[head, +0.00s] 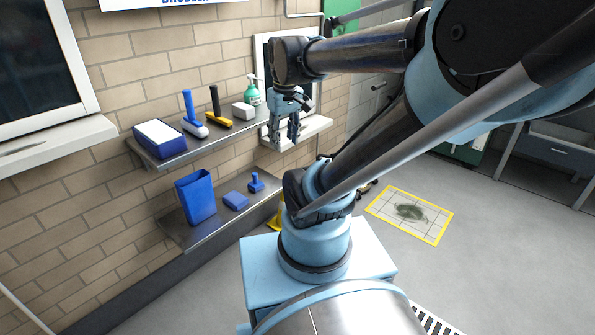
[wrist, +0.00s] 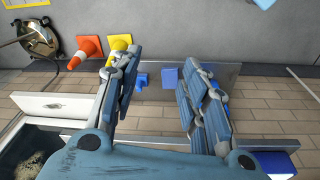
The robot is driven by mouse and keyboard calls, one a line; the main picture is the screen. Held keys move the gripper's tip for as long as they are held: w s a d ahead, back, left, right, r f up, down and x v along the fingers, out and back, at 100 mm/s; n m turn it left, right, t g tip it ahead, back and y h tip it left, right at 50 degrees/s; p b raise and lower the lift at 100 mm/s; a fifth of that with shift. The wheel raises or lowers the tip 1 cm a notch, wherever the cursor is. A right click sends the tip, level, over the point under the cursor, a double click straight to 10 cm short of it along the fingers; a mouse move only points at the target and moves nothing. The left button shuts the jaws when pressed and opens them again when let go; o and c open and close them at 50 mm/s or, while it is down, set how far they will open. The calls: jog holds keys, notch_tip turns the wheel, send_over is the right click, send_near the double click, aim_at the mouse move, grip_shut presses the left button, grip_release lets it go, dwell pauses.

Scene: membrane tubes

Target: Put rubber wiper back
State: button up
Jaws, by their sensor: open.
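My gripper (head: 284,138) is open and empty, hanging at the right end of the upper shelf (head: 178,154). In the wrist view its fingers (wrist: 164,68) are spread wide, with nothing between them but the view down to the lower shelf. A yellow tool with a black upright handle (head: 218,118) stands on the upper shelf, left of my gripper. A blue-and-white tool with a blue handle (head: 192,122) stands beside it. A small blue tool with an upright handle (head: 256,183) stands on the lower shelf. I cannot tell for certain which one is the rubber wiper.
A white block (head: 243,111) and a green pump bottle (head: 252,94) stand near my gripper. A blue box (head: 158,150) is at the shelf's left end. The lower shelf holds a blue bin (head: 195,197) and blue block (head: 236,201).

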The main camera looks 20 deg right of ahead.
jog(key=s+d+f+m, duration=0.2)
jog(key=s+f+m, duration=0.1)
jog(key=s+f, duration=0.3)
notch_tip(320, 180, down, 2)
jog(key=shift+s+d+f+m, duration=0.25)
jog(key=shift+s+d+m, duration=0.1)
jog(key=shift+m, duration=0.05)
dwell(0.8)
